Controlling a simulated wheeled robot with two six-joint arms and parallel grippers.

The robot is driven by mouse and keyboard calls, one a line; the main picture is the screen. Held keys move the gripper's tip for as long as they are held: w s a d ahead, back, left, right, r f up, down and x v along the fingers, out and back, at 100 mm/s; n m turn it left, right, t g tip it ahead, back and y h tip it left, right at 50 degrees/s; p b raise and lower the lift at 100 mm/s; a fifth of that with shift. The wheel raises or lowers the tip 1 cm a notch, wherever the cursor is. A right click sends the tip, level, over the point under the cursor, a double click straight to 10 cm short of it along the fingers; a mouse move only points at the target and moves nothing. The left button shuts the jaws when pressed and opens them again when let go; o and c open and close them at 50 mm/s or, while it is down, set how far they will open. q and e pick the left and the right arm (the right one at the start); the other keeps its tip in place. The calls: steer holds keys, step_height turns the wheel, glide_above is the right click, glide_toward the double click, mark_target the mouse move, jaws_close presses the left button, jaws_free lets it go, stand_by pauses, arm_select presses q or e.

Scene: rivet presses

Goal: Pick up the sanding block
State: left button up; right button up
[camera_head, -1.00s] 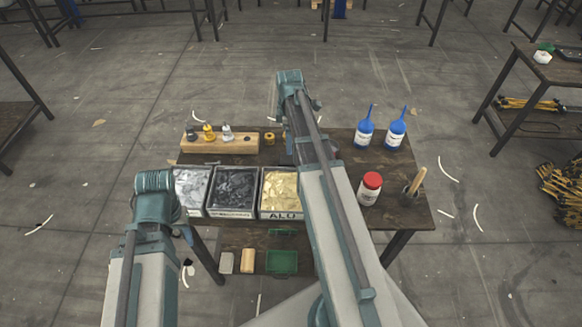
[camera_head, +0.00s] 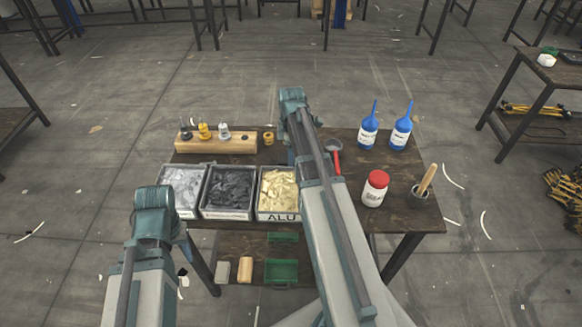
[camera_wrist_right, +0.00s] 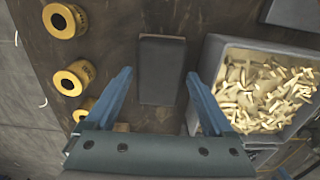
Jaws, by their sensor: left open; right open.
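A dark grey rectangular block (camera_wrist_right: 162,58), which looks like the sanding block, lies on the brown tabletop in the right wrist view. My right gripper (camera_wrist_right: 158,76) is open, with its two blue fingers on either side of the block's near part; I cannot tell whether they touch it. In the head view my right arm covers this spot. My left gripper (camera_head: 182,241) is mostly hidden beside its arm, low at the table's front left, holding nothing that I can see.
A bin of brass-coloured pieces (camera_wrist_right: 262,85) stands close right of the block; yellow rings (camera_wrist_right: 66,20) lie left. The table also holds a red-lidded jar (camera_head: 375,188), blue bottles (camera_head: 369,135) and a wooden rack (camera_head: 216,145). Pale and tan blocks (camera_head: 245,269) sit on the lower shelf.

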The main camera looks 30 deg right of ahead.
steer(key=shift+f+b, duration=0.45)
steer(key=shift+f, duration=0.45)
arm_select(q)
steer(key=shift+f, duration=0.8)
arm_select(e)
steer(key=shift+r, duration=0.1)
steer(key=c, duration=1.2)
arm_select(q)
steer(key=shift+r, duration=0.1)
arm_select(e)
steer(key=shift+r, duration=0.1)
step_height(320, 180, up, 10)
steer(key=p, duration=1)
arm_select(q)
step_height(320, 180, up, 10)
